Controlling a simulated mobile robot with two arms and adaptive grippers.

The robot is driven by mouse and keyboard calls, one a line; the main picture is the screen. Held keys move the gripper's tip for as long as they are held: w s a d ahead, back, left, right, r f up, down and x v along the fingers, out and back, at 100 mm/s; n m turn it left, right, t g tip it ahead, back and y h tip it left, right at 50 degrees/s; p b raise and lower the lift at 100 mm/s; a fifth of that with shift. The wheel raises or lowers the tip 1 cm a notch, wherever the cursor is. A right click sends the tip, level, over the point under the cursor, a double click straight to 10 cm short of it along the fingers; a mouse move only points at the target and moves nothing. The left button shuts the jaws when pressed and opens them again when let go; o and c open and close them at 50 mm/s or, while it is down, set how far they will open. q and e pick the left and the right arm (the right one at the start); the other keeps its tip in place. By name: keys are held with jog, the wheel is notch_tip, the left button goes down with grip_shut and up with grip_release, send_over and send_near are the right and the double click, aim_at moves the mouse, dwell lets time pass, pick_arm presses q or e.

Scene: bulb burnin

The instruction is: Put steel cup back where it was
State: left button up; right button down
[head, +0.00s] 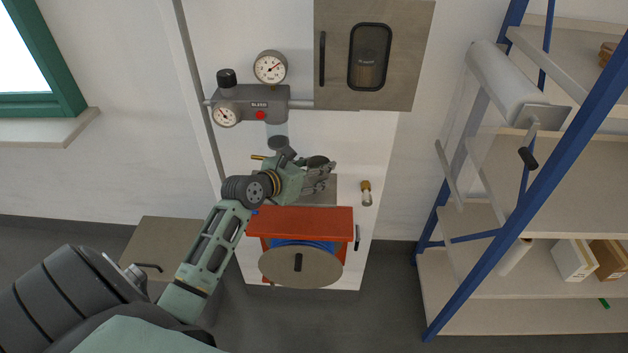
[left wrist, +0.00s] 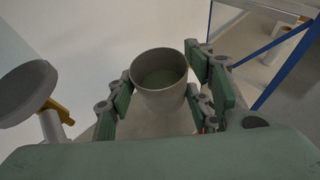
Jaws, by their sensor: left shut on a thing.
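My left gripper (head: 324,174) reaches in from the left, in front of the white panel and above the red hose reel. In the left wrist view, the left gripper (left wrist: 166,100) is shut on the steel cup (left wrist: 160,98), with fingers on both sides. The cup is grey, round and upright, with its open mouth facing the camera. In the head view the cup is hard to make out among the fingers. A grey-beige plate (head: 322,192) lies below the gripper; whether the cup touches it I cannot tell. My right gripper is not in view.
A round grey disc (left wrist: 25,92) and yellow lever (left wrist: 52,106) stand left of the gripper. The red reel housing (head: 300,220) is just below, a brass-topped fitting (head: 366,192) to the right. Gauges and a windowed cabinet (head: 408,75) are above. Blue-framed shelving (head: 545,185) stands right.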

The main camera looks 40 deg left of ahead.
aim_at(311, 182)
pick_arm(q)
jog(key=shift+a+f, duration=0.1)
jog(key=shift+f, duration=2)
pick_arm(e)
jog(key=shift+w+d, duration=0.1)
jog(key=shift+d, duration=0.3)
pick_arm(q)
jog(key=o, duration=0.7)
jog(key=shift+f, duration=0.1)
jog(key=o, duration=0.4)
jog(key=shift+o, duration=0.2)
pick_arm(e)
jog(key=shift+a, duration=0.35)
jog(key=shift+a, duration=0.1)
